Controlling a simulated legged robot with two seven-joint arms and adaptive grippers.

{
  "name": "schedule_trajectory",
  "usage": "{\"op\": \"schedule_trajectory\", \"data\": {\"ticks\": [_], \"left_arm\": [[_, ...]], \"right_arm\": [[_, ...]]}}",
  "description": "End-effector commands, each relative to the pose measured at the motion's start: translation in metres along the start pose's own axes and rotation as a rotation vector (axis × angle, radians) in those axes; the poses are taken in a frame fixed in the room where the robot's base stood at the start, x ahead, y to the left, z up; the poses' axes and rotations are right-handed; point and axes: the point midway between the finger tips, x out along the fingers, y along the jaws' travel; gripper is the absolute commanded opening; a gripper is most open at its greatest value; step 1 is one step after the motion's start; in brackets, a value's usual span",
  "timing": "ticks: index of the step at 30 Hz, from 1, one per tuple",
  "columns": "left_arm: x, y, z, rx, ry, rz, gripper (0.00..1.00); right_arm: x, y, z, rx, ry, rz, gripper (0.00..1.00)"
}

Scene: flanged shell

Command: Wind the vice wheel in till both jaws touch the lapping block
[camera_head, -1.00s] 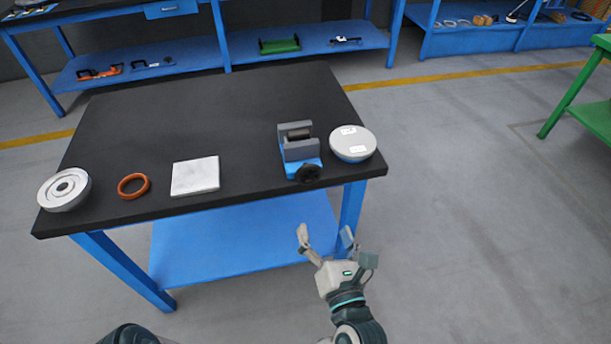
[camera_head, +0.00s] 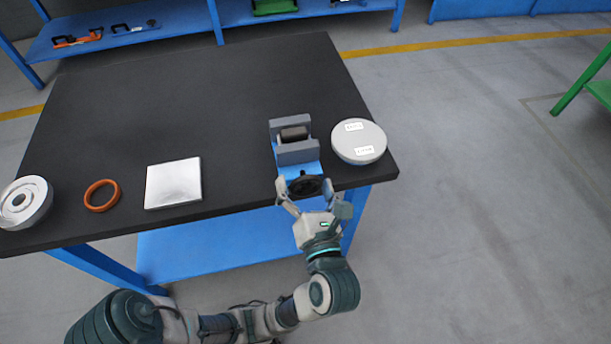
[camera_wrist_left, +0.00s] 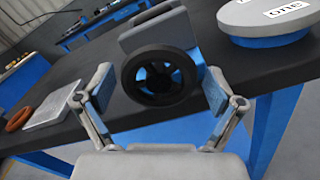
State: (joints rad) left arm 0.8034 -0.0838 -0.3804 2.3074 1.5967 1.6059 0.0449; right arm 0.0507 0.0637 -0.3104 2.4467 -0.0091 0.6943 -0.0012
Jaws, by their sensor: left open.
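The vice (camera_head: 298,158) stands near the front right edge of the black table, with grey jaws and a blue base. A dark cylindrical lapping block (camera_head: 294,134) sits between its jaws; I cannot tell whether both jaws touch it. The black vice wheel (camera_head: 306,186) faces me at the front, and shows large in the left wrist view (camera_wrist_left: 160,77). My left gripper (camera_head: 308,190) is open, its fingers on either side of the wheel; in the left wrist view the fingers (camera_wrist_left: 157,90) look apart from the rim. My right gripper is not in view.
A round grey-topped disc with labels (camera_head: 358,141) stands close to the right of the vice. A silver plate (camera_head: 173,184), an orange ring (camera_head: 102,196) and a flanged metal part (camera_head: 24,203) lie to the left. The table's (camera_head: 190,100) back half is clear.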

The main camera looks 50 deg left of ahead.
Motion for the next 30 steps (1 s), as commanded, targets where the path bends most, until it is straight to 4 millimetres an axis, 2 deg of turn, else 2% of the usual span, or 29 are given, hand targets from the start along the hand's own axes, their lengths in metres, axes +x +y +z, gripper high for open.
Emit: {"op": "schedule_trajectory", "data": {"ticks": [4, 5, 9, 12, 16, 20, 28, 29, 30], "left_arm": [[0.0001, -0.0001, 0.0001, 0.000, 0.000, 0.000, 0.93], [0.0005, -0.0001, -0.0001, 0.000, 0.001, 0.000, 0.88], [0.0021, 0.0001, -0.0010, -0.001, 0.002, -0.001, 0.53], [0.0023, -0.0003, -0.0012, 0.000, 0.003, -0.002, 0.33], [0.0030, -0.0012, -0.0024, -0.012, 0.005, -0.003, 0.33], [0.0034, -0.0028, -0.0041, -0.100, 0.009, -0.004, 0.33], [0.0037, -0.0020, -0.0027, -0.123, 0.006, -0.003, 0.33], [0.0038, -0.0020, -0.0028, -0.123, 0.007, -0.003, 0.70], [0.0037, -0.0022, -0.0028, -0.123, 0.007, -0.003, 0.80]], "right_arm": [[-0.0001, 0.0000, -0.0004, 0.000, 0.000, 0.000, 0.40], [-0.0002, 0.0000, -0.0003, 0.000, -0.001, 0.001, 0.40], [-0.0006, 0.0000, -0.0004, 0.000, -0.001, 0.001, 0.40], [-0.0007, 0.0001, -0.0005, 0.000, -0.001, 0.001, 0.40], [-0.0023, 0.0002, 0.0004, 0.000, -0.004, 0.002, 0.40], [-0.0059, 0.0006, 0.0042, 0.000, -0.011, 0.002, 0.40], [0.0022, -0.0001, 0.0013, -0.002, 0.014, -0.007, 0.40], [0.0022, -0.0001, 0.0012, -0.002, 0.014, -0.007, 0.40], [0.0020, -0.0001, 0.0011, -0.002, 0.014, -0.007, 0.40]]}}
